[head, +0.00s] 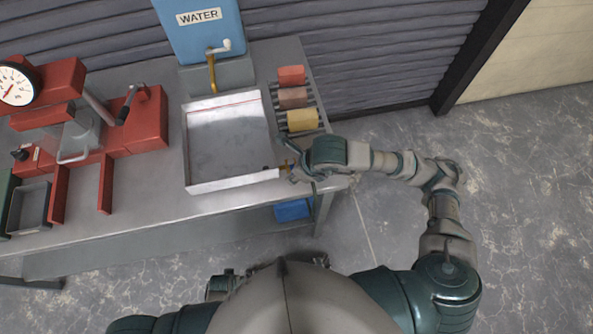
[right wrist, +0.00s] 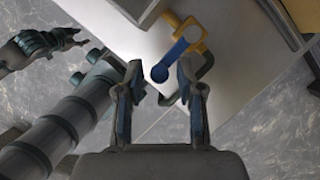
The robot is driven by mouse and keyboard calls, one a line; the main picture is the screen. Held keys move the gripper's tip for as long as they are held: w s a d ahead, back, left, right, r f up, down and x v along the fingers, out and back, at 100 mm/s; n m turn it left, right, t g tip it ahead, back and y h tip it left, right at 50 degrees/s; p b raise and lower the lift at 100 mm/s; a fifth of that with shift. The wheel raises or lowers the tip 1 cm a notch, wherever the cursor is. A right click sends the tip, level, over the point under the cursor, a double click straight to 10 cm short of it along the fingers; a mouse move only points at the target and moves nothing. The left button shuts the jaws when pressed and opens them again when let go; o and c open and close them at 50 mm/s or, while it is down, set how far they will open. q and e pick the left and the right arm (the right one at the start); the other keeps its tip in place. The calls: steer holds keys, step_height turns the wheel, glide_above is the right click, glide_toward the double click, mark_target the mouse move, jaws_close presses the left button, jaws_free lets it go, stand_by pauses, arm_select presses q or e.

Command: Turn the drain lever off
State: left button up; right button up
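The drain lever (right wrist: 174,57) is a blue handle with a round end, on a yellow valve fitting (right wrist: 188,32) at the basin's corner in the right wrist view. In the head view the brass fitting (head: 284,166) sticks out at the lower right of the white basin (head: 233,182). My right gripper (right wrist: 159,70) is open, with its fingertips apart on either side of the lever's round end. No contact is clear. In the head view my right gripper (head: 293,172) is beside that corner. My left gripper (right wrist: 68,40) shows at the upper left of the right wrist view, away from the lever.
A blue water tank (head: 200,30) with a white tap handle (head: 222,47) stands behind the basin. Coloured blocks (head: 302,120) lie on a rack to the right. A red device with a dial (head: 17,84) is at the left. A blue object (head: 293,210) is below the table edge.

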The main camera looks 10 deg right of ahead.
steer(key=v, duration=1.1)
steer(key=shift+d+r, duration=0.2)
steer(key=shift+r, duration=0.15)
steer(key=shift+s, duration=0.25)
